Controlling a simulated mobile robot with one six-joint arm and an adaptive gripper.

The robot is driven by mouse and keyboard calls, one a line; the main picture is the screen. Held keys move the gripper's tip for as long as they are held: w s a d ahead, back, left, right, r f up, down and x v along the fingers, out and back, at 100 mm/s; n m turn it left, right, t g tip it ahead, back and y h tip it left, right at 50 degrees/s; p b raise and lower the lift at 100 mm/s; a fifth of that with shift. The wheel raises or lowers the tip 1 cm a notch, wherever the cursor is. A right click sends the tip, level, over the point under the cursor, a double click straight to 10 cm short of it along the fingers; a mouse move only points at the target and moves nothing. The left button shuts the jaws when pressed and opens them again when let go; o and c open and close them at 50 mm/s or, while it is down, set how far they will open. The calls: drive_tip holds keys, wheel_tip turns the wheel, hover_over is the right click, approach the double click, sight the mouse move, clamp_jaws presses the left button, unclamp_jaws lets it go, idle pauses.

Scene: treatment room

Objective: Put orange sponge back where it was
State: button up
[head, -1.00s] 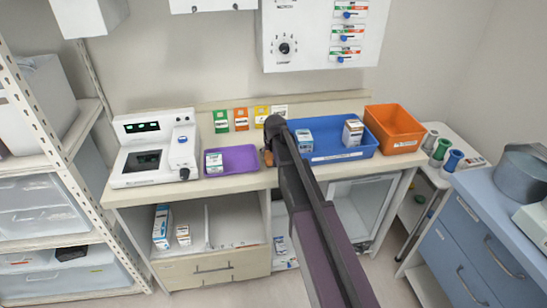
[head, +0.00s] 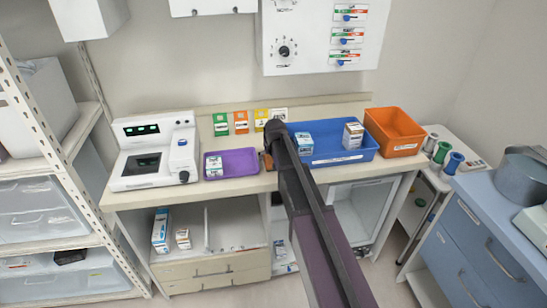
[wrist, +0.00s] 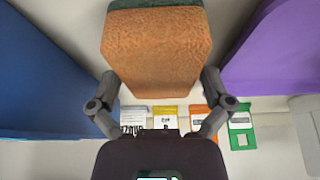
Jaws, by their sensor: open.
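The orange sponge (wrist: 157,50) with a dark green layer stands between the two fingers of my gripper (wrist: 160,82) in the wrist view. The jaws are open, with a finger on each side; whether either finger touches it I cannot tell. In the head view only a small orange edge of the sponge (head: 267,161) shows beside my arm, on the counter between the purple tray (head: 252,171) and the blue tray (head: 345,157). My arm hides the rest of it and the fingertips there.
A white device (head: 153,150) stands left of the purple tray. An orange bin (head: 395,132) stands right of the blue tray. Small boxes sit in both trays. Several coloured cards (head: 241,122) line the back of the counter (head: 225,187). The two trays closely flank my gripper.

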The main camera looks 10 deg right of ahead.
drive_tip(key=shift+r, duration=0.2)
drive_tip(key=p+v, duration=1.1)
drive_tip(key=v, duration=0.1)
idle(0.5)
idle(0.6)
drive_tip(key=s+d+f+g, duration=0.1)
drive_tip(key=s+g, duration=0.3)
drive_tip(key=s, duration=2.1)
drive_tip(key=shift+f+g, duration=0.2)
drive_tip(key=shift+g, duration=0.1)
